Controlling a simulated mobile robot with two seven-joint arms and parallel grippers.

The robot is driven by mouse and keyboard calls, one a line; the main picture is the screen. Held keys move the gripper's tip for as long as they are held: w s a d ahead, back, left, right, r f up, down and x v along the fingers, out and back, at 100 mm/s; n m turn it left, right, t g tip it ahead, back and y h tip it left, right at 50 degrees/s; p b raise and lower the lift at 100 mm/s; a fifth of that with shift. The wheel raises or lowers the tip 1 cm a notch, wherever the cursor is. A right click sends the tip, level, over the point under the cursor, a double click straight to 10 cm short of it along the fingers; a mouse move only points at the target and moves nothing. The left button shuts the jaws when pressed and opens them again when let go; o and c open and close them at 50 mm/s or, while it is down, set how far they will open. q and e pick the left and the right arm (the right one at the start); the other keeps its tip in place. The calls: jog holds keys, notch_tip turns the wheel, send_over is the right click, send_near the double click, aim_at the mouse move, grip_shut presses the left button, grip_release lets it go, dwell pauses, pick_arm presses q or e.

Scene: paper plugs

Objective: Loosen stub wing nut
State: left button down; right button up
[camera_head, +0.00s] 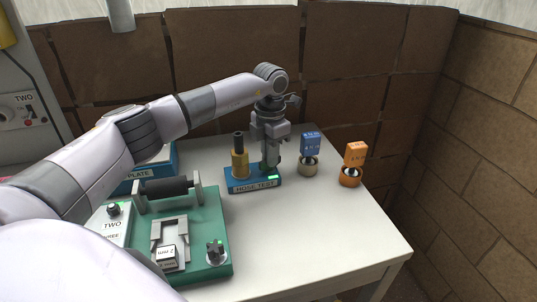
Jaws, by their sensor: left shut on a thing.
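A dark wing-shaped knob (215,248), which looks like a wing nut, stands on a pale round base at the right front of the green fixture (207,204). My left gripper (270,164) is well away from it, pointing down over the blue block marked HOSE TEST (238,185). It is shut on a slim grey-green piece at the right end of that block. The gripper hides most of this piece, so its shape is unclear. A gold cylinder with a black top (239,160) stands upright beside it. My right gripper is not in view.
The green fixture also bears a black roller (167,187) and a grey U-shaped bracket (182,231). Two round holders with a blue tag (310,144) and an orange tag (355,154) stand at the back right. The table (320,230) is clear at front right.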

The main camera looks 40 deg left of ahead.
pick_arm(q)
jog(key=n+p, duration=0.2)
jog(key=n, duration=0.3)
jog(key=shift+r, duration=0.15)
jog(key=n+p, duration=0.3)
jog(key=n, duration=0.2)
jog(key=shift+n, duration=1.2)
jog(key=n, duration=1)
jog(key=shift+n, duration=0.3)
jog(key=c, duration=1.3)
grip_release()
jog(key=shift+r, duration=1.9)
